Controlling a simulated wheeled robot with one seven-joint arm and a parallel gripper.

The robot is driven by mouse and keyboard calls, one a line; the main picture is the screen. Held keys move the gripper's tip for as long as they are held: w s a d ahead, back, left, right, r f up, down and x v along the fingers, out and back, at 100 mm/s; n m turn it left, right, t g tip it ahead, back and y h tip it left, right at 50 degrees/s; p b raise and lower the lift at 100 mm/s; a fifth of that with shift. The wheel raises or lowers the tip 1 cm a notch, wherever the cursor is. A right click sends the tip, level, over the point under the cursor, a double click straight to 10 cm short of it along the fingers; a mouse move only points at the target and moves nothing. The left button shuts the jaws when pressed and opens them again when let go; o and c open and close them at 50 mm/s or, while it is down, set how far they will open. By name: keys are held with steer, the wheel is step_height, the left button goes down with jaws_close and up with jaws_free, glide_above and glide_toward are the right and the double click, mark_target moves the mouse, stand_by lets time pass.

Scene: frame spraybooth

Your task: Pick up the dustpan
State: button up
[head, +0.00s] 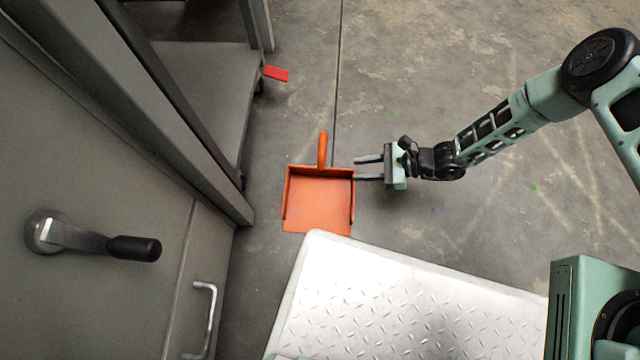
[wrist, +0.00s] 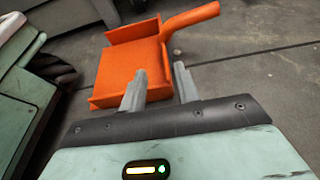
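An orange dustpan (head: 319,202) lies on the concrete floor in the head view, its handle (head: 323,149) pointing up the picture. In the wrist view the dustpan (wrist: 130,68) is ahead of the fingers, with its handle (wrist: 190,18) reaching to the upper right. My gripper (head: 368,168) is just right of the dustpan, its two fingers pointing left at the height of the pan's back edge. In the wrist view the fingers (wrist: 160,82) are apart with nothing between them. One finger overlaps the pan in that view; I cannot tell whether it touches.
A white tread-plate platform (head: 400,300) lies just below the dustpan in the head view. A grey cabinet with a crank handle (head: 95,237) and a bar handle (head: 205,315) stands on the left. A red tab (head: 276,73) juts from the frame above. The floor to the upper right is clear.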

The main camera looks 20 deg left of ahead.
mark_target(336, 169)
steer(key=b+x, duration=0.1)
steer(key=x, duration=0.1)
steer(key=shift+a+f, duration=0.15)
steer(key=shift+a, duration=0.2)
steer(key=b+x, duration=0.2)
steer(key=x, duration=0.1)
steer(key=b+x, duration=0.1)
steer(key=shift+w+a+f+b, duration=0.15)
steer(key=shift+w+f+b, duration=0.1)
steer(key=shift+b, duration=0.15)
steer(key=shift+a, duration=0.45)
steer(key=shift+r, duration=0.1)
jaws_close()
